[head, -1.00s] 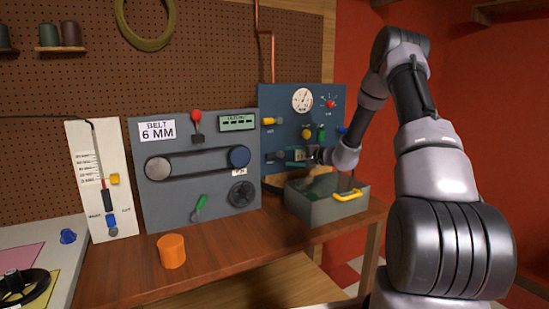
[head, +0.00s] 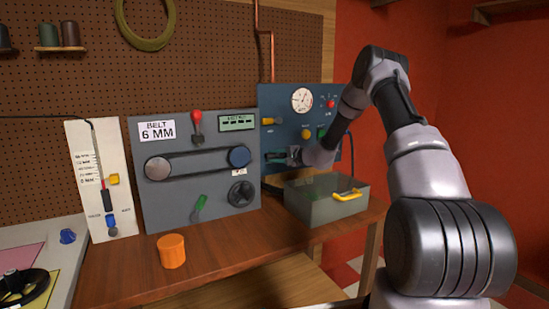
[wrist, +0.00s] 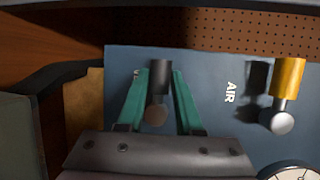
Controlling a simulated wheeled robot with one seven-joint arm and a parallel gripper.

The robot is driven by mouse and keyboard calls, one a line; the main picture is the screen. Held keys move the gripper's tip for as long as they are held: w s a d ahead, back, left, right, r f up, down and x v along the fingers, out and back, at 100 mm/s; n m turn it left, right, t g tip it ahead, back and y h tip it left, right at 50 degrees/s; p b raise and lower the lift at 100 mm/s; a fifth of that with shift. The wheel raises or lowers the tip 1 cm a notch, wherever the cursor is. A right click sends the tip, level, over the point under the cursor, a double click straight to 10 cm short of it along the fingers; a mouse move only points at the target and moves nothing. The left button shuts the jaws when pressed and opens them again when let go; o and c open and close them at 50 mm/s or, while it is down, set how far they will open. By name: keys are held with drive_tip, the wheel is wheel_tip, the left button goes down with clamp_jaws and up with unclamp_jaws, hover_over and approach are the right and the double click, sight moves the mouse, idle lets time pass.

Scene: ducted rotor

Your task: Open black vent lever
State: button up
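The black vent lever (wrist: 159,75) shows in the wrist view, with a round grey hub (wrist: 156,115) at its lower end. Its handle points up in that view. My gripper (wrist: 160,75) has its two teal fingers on either side of the black handle, with narrow gaps at most; contact is not clear. In the head view, my gripper (head: 276,157) is at the lower left of the blue panel (head: 283,98), and hides most of the black lever.
A yellow lever (wrist: 288,77) by the word AIR is to the right in the wrist view. Below the panel, a grey bin (head: 312,207) with a yellow handle stands on the wooden bench. An orange cylinder (head: 172,251) stands on the bench's front left.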

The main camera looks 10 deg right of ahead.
clamp_jaws()
idle(1.1)
